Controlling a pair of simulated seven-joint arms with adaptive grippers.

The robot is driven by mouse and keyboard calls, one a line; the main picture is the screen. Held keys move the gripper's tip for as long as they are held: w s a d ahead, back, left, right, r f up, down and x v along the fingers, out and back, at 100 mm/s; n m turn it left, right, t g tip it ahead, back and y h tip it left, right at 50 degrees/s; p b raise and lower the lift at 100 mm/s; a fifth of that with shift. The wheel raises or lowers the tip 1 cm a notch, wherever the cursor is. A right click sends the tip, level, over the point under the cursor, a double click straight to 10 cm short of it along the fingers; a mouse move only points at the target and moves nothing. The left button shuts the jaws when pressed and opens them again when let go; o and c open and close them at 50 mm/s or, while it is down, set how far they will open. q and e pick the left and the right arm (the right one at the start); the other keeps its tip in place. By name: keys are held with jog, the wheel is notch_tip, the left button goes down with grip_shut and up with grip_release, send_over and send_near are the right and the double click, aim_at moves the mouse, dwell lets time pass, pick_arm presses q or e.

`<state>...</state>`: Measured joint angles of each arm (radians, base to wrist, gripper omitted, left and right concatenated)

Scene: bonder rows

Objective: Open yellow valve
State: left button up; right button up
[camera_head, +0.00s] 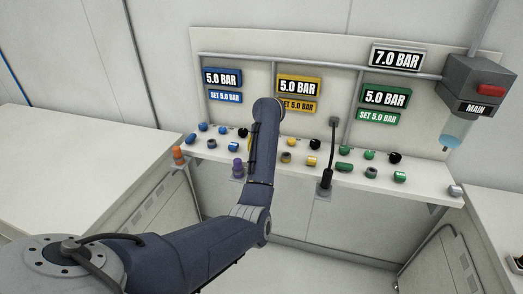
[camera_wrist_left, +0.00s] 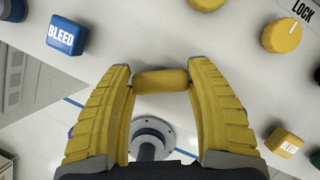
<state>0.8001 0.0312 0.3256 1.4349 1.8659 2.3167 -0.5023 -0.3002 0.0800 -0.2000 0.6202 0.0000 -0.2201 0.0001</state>
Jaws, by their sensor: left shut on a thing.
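In the left wrist view, the two yellow-padded fingers of my left gripper (camera_wrist_left: 161,80) are closed on a short yellow bar-like handle (camera_wrist_left: 162,80), apparently the yellow valve. The handle lies crosswise between the fingertips, with one end at each. In the head view my left arm covers the middle of the panel. It hides the gripper and the held handle there. The yellow display (camera_head: 299,86) reads 5.0 BAR, and the yellow plate (camera_head: 298,104) under it reads SET 5.0 BAR, partly covered by my arm. My right gripper is in neither view.
Close to the fingers are a yellow LOCK knob (camera_wrist_left: 282,36), a yellow BLEED block (camera_wrist_left: 285,142) and a blue BLEED block (camera_wrist_left: 67,35). Green knobs (camera_head: 345,152) sit right, blue ones (camera_head: 203,127) left. A black plug (camera_head: 328,166) stands at the ledge. The MAIN unit (camera_head: 474,85) is far right.

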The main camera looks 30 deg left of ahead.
pick_arm(q)
jog(key=n+g, duration=0.1)
jog(key=n, duration=0.2)
jog(key=n+g+y, duration=0.1)
jog(key=n, duration=0.2)
jog(key=shift+d+n, duration=0.1)
jog(key=shift+n, duration=0.2)
jog(key=n+g, duration=0.2)
jog(key=n, duration=0.2)
jog(key=shift+n, duration=0.4)
jog(key=o, duration=1.2)
jog(key=v, duration=1.1)
jog(key=shift+w+d+r, duration=0.15)
jog(key=shift+w+r, duration=0.05)
jog(key=shift+r, duration=0.2)
